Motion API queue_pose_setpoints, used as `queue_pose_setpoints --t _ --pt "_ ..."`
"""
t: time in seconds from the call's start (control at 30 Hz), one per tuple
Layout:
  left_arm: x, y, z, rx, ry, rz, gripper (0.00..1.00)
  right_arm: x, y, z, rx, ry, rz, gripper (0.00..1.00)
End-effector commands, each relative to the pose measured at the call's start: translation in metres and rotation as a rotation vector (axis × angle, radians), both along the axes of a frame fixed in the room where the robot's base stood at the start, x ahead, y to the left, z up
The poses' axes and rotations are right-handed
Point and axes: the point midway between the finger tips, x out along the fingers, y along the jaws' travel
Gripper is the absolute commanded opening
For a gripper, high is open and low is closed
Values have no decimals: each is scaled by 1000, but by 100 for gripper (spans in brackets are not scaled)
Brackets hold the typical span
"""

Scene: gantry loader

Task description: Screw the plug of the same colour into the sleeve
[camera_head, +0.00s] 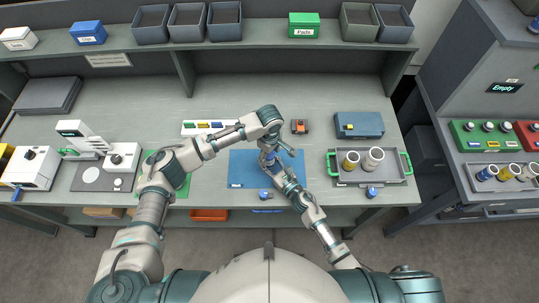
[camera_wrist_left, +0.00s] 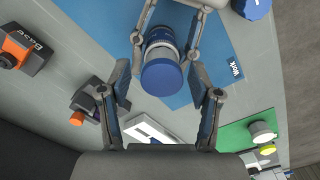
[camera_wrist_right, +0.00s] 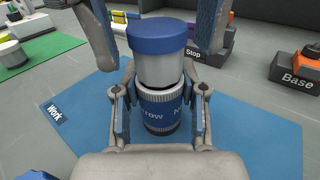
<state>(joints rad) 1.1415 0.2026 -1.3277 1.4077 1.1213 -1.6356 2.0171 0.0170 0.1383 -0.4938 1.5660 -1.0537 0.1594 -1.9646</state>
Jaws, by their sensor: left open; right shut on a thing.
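A sleeve (camera_wrist_right: 160,112) with a blue band lettered "NARROW" and knurled rings stands upright above the blue work mat (camera_head: 240,170). My right gripper (camera_wrist_right: 160,100) is shut on it from both sides. A grey cylinder with a blue cap, the plug (camera_wrist_right: 160,45), sits upright on top of the sleeve, in line with it. A length of its grey body shows between cap and ring. My left gripper (camera_wrist_left: 162,88) is open, its fingers apart on either side of the blue cap (camera_wrist_left: 161,77). In the head view the grippers hide most of this stack.
A grey tray (camera_head: 365,181) with green handles holds a yellow and a white cylinder. Loose blue-topped pieces lie at the mat's front edge (camera_head: 265,194) and before the tray (camera_head: 371,192). A blue case (camera_head: 359,125) and an orange-black base (camera_head: 299,127) stand behind.

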Motion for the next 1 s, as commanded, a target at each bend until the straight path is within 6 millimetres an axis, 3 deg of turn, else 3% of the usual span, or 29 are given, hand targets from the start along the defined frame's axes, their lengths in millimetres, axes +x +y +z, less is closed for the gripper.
queue_pose_setpoints --t 0.2,0.5,0.57,0.8,1.0 --pt "0 0 26 0 0 0 63 0 -1 -1 -1 0 -2 0" --pt "0 0 29 0 0 0 63 1 -1 -1 -1 0 -2 0" --pt "0 0 30 0 0 -2 58 1 -1 0 -1 0 -3 0" --pt "1 1 62 2 2 -85 58 1 -1 0 -1 0 -3 0" --pt "0 1 65 1 4 -96 58 1 -1 0 -1 0 -2 0"
